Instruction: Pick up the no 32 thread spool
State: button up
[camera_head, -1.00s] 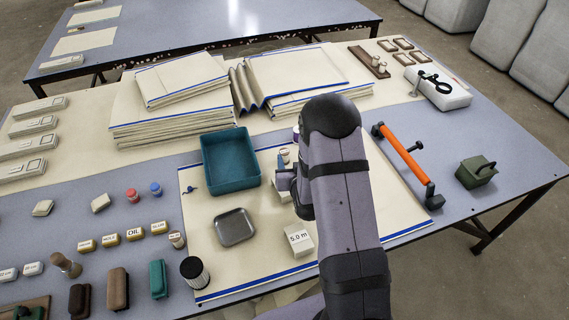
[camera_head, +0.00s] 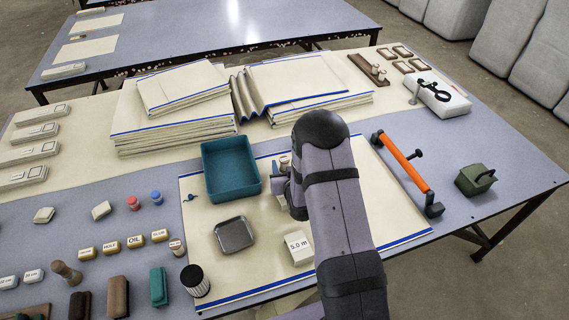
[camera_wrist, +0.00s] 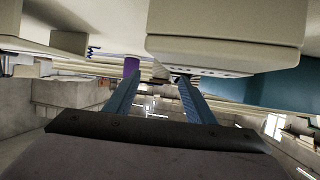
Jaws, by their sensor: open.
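My gripper (camera_head: 276,172) is low over the cream cloth (camera_head: 395,220), just right of the teal bin, partly hidden by my arm. Its two blue fingers (camera_wrist: 159,78) are apart in the wrist view, with no object clearly held between them. A small pale spool-like item (camera_head: 285,163) stands close beside the fingers. A purple item (camera_wrist: 131,65) shows by the left fingertip in the wrist view. Another small labelled pale item (camera_head: 177,247) stands left of the cloth. The number 32 is not readable on any of these, so I cannot tell which is the named spool.
The teal bin (camera_head: 207,178), a metal dish (camera_head: 234,234) and a white block marked 5.0 m (camera_head: 298,247) crowd the gripper. Folded cloth stacks (camera_head: 175,130) lie behind. An orange-handled tool (camera_head: 403,163) is at right. A pale block (camera_wrist: 225,38) looms close in the wrist view.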

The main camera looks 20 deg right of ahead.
aim_at(285, 161)
jog(key=shift+x, duration=1.65)
jog(key=c, duration=1.2)
jog(key=shift+o, duration=0.2)
jog(key=shift+r, duration=0.2)
jog(key=shift+r+b, duration=0.35)
jog(key=shift+r, duration=4.5)
